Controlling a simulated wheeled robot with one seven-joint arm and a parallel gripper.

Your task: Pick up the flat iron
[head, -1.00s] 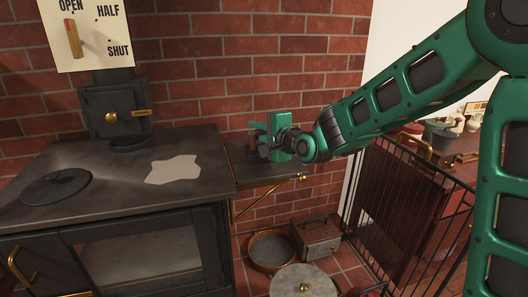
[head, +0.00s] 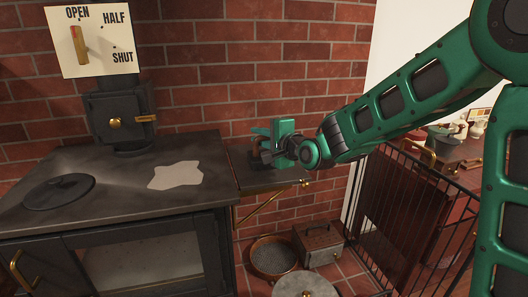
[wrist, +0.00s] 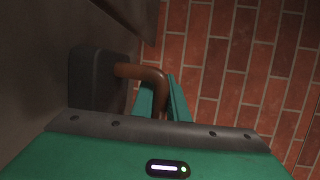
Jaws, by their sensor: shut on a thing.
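The flat iron has a dark grey block body (wrist: 97,80) and a brown curved handle (wrist: 152,74) in the wrist view. My gripper (wrist: 161,97) is shut on the handle, with a green finger showing on each side of it. In the head view my gripper (head: 270,146) is just above the dark side shelf (head: 250,177) of the stove. The iron is mostly hidden there behind my gripper. I cannot tell whether its base touches the shelf.
The black stove top (head: 115,185) bears a pale patch (head: 176,174) and a round lid (head: 58,191). A brick wall (head: 250,60) stands behind. A round pan (head: 273,256) and a metal box (head: 318,245) are on the floor below. A black railing (head: 425,220) stands at right.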

